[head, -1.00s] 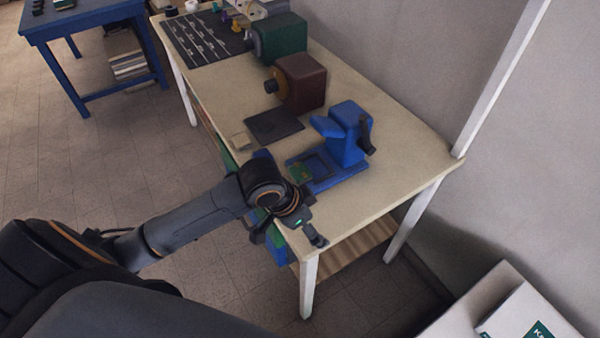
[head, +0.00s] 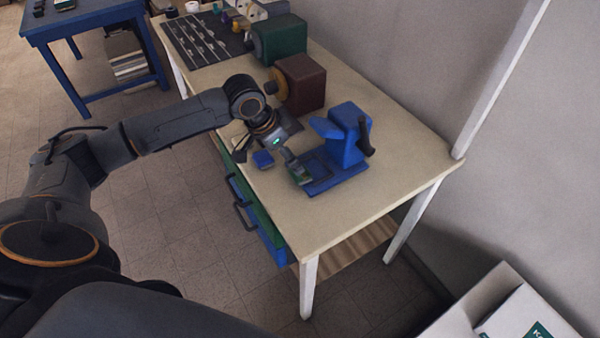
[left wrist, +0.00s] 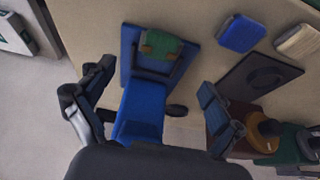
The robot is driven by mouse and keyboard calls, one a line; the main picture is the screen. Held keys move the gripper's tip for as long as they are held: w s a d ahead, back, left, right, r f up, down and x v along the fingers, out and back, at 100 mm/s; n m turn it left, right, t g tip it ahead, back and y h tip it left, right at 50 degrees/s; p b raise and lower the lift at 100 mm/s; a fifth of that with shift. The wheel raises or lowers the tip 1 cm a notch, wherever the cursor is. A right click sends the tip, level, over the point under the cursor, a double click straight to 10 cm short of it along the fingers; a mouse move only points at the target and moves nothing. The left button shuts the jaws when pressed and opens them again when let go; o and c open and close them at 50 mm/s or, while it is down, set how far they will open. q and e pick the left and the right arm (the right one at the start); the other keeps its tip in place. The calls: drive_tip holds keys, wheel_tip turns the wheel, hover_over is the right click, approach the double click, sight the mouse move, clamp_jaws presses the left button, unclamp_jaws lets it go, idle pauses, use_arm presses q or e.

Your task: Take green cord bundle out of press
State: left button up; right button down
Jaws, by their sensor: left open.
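The blue press (head: 343,138) stands on the cream table, with a dark lever at its side. In the left wrist view, the press (left wrist: 140,105) has a flat framed base. The green cord bundle (left wrist: 168,50), with a tan band, lies on that base. My left gripper (head: 267,158) is open and empty above the table at the press's front left. In the left wrist view, its fingers (left wrist: 150,98) spread on either side of the press body, with the bundle beyond them. My right gripper is out of view.
A blue bundle (left wrist: 242,33) and a beige bundle (left wrist: 300,41) lie beside a dark mat (left wrist: 257,77). A brown box machine (head: 303,84) and a green one (head: 280,39) stand farther back. The table's near right corner is clear.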

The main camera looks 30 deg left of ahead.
use_arm(q)
drive_tip(key=p+x, duration=0.1)
drive_tip(key=x, duration=0.7)
drive_tip(key=shift+s, duration=0.1)
drive_tip(key=c, duration=1)
